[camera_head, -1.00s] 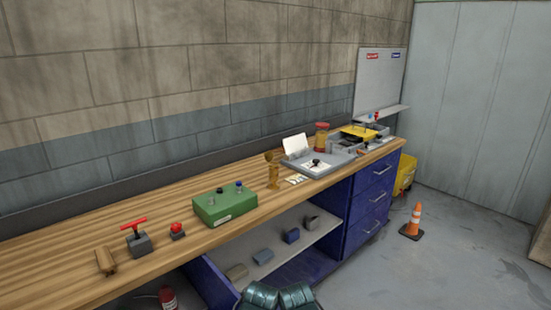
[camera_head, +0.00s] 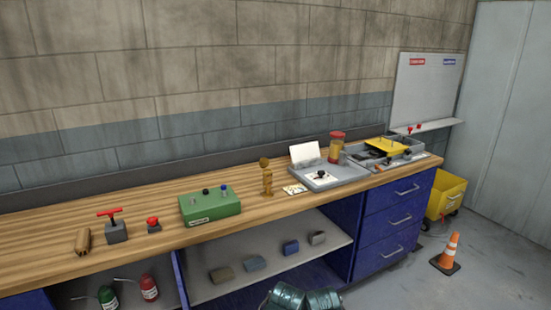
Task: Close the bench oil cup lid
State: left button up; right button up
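A small brass fitting (camera_head: 267,184) stands upright on the wooden bench top, right of the green box. It looks like the oil cup. A round brass piece (camera_head: 264,162) sits raised at its top and looks like the lid standing open, though it is too small to be sure. Two teal rounded parts at the bottom edge look like parts of my own arms. Neither of my grippers shows, and nothing of mine is near the brass fitting.
The wooden bench (camera_head: 40,235) runs along the wall. A green box (camera_head: 210,206) stands left of the fitting, with cards (camera_head: 295,189) and a grey tray (camera_head: 345,176) to its right. Below are an open shelf (camera_head: 215,288) and blue drawers (camera_head: 393,222). A cone (camera_head: 449,252) stands on the floor.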

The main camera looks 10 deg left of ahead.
aim_at(264, 163)
jog(key=i+l+u, duration=0.1)
jog(key=l, duration=0.25)
jog(key=i+l, duration=0.25)
jog(key=l, duration=0.15)
jog(key=i+l+u, duration=0.15)
jog(key=l, duration=0.2)
jog(key=i+l+u, duration=0.1)
jog(key=l, duration=0.25)
jog(key=i+l+u, duration=0.25)
jog(key=i+l, duration=0.35)
jog(key=i, duration=0.15)
